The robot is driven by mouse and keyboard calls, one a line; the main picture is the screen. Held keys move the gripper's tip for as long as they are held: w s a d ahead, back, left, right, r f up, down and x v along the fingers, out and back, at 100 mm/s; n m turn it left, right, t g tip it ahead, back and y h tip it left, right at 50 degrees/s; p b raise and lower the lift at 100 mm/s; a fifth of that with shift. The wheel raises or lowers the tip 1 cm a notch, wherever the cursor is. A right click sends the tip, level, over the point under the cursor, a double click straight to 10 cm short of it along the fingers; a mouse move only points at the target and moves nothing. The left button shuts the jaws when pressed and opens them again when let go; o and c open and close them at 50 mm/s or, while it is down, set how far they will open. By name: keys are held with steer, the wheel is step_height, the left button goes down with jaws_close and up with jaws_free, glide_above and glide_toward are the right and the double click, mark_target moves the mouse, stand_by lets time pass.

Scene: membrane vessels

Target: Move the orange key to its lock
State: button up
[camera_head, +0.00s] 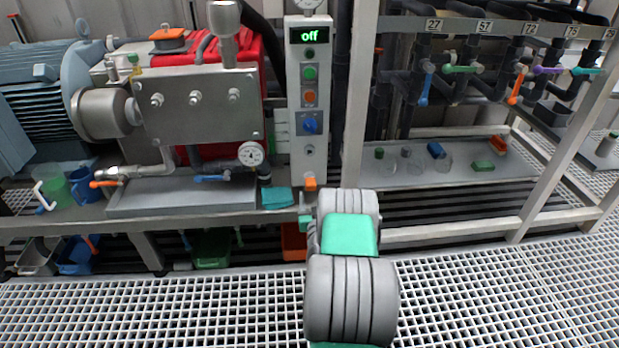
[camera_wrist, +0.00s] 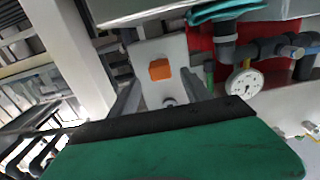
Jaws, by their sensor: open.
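The orange key (camera_head: 310,184) shows as a small orange block at the foot of the grey control panel (camera_head: 296,100). The wrist view shows the orange key (camera_wrist: 160,69) in front of the light panel face, between the lines of my fingers. A round fitting, perhaps the lock (camera_head: 309,150), sits on the panel just above the key; in the wrist view the round fitting (camera_wrist: 168,102) is partly hidden by my gripper. My gripper (camera_wrist: 162,88) is open and points at the panel. I cannot tell the gap to the key. In the head view my arm mostly hides the gripper.
A teal cloth (camera_head: 277,197) lies left of the panel foot. The pump unit with a pressure gauge (camera_head: 251,154) stands to the left. A frame post (camera_head: 360,90) rises right of the panel. A shelf (camera_head: 400,178) holds small parts.

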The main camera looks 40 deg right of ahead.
mark_target(312, 189)
steer(key=x, duration=0.3)
steer(key=b+x, duration=0.1)
steer(key=x, duration=0.2)
steer(key=shift+f, duration=0.2)
steer(key=shift+w+d+r, duration=0.2)
steer(key=shift+w+d, duration=0.1)
steer(key=shift+w, duration=0.1)
steer(key=shift+b, duration=0.75)
stand_by(0.4)
jaws_close()
stand_by(0.4)
stand_by(0.4)
steer(key=shift+v, duration=3.05)
